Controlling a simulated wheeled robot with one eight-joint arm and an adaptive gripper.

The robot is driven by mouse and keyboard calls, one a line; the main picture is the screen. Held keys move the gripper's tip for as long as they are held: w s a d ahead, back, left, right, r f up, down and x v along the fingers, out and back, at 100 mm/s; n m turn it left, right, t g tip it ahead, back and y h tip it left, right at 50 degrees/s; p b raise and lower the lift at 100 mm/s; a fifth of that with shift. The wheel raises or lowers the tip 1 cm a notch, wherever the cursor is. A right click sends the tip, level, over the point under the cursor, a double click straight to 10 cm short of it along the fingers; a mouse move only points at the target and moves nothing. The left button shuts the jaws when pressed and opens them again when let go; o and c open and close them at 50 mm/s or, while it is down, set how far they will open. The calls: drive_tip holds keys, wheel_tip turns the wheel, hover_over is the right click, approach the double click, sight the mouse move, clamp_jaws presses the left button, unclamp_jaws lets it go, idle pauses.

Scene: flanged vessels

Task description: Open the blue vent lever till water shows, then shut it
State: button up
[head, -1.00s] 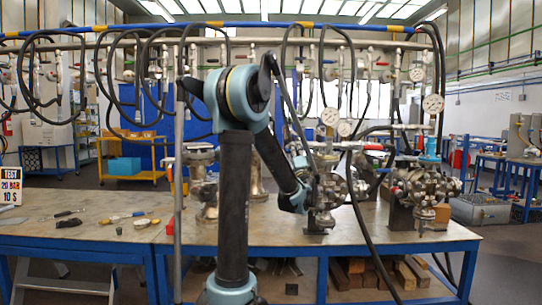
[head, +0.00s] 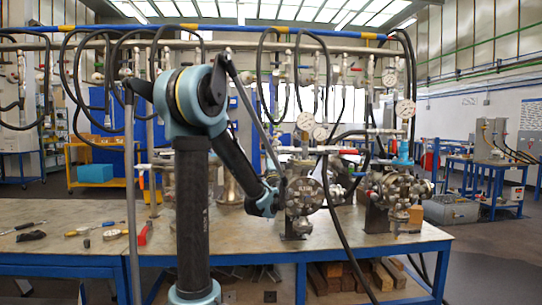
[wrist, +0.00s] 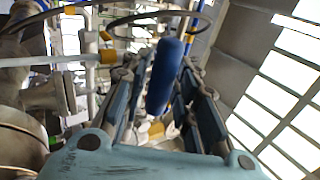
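In the wrist view, a long rounded blue lever (wrist: 165,75) stands between the two fingers of my gripper (wrist: 163,62). The fingers are apart, one on each side of the lever. I see a gap at the right finger; contact on the left cannot be told. In the head view my forearm reaches down to the flanged vessels (head: 305,195) on the bench. My gripper is mostly hidden there behind the arm and fittings, and I cannot pick out the lever. No water is visible.
The steel-topped bench (head: 75,245) carries loose tools and a red item (head: 143,235) at left. Black hoses hang from the overhead pipe, one crossing in front of the vessels. Pressure gauges (head: 405,109) stand above. Another flanged vessel (head: 398,192) is at right.

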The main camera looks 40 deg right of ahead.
drive_tip(key=shift+s, duration=0.1)
drive_tip(key=shift+s+a+f, duration=0.1)
drive_tip(key=shift+s+f, duration=0.25)
drive_tip(key=shift+s, duration=0.05)
drive_tip(key=v, duration=1.1)
drive_tip(key=shift+w, duration=0.1)
drive_tip(key=shift+a, duration=0.1)
